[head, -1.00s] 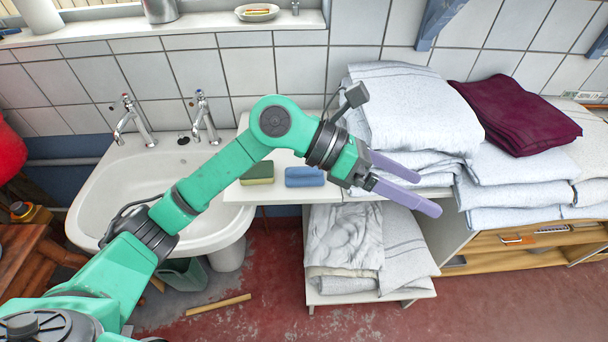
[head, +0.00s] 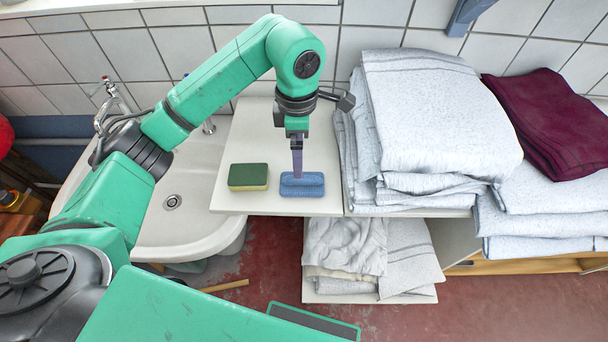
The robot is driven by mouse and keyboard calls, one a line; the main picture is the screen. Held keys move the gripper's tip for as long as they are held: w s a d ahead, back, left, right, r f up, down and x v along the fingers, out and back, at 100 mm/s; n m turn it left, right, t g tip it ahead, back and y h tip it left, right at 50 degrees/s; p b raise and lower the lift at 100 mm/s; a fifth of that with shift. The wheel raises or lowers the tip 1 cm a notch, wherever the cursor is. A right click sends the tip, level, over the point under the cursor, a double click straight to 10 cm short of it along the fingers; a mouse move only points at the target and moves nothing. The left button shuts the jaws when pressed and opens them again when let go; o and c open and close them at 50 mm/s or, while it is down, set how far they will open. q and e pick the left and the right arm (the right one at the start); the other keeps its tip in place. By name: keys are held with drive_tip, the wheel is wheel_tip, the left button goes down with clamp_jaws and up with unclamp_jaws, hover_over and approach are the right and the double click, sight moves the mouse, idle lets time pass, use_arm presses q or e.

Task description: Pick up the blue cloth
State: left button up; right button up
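The blue cloth (head: 302,187), a small folded pad, lies on the white shelf top beside the sink. My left gripper (head: 297,172) points straight down over its back edge, and its purple finger covers a little of the cloth. I see the fingers edge-on, one behind the other, so the gap between them is hidden. I cannot tell whether the fingertips touch the cloth. My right gripper is not in view.
A green and yellow sponge (head: 248,177) lies just left of the cloth. Stacked white towels (head: 430,110) stand close on the right, with a dark red cloth (head: 550,115) beyond. The sink (head: 180,225) is on the left. Bare white shelf (head: 235,203) shows around the sponge.

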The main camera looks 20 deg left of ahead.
use_arm(q)
drive_tip(key=f, duration=0.1)
drive_tip(key=f+p, duration=0.1)
drive_tip(key=f, duration=0.1)
drive_tip(key=shift+s+f, duration=0.2)
drive_tip(key=shift+s, duration=0.2)
drive_tip(key=f+p, duration=0.1)
drive_tip(key=f, duration=0.1)
drive_tip(key=f+p, duration=0.1)
drive_tip(key=f, duration=0.1)
drive_tip(key=f+p, duration=0.1)
drive_tip(key=shift+w+d+f, duration=0.2)
drive_tip(key=shift+w+f, duration=0.2)
drive_tip(key=shift+s+f, duration=0.1)
drive_tip(key=shift+f, duration=0.35)
drive_tip(key=c, duration=1.1)
wheel_tip(320, 180, up, 20)
drive_tip(key=shift+r+b, duration=0.1)
drive_tip(key=shift+b, duration=1.15)
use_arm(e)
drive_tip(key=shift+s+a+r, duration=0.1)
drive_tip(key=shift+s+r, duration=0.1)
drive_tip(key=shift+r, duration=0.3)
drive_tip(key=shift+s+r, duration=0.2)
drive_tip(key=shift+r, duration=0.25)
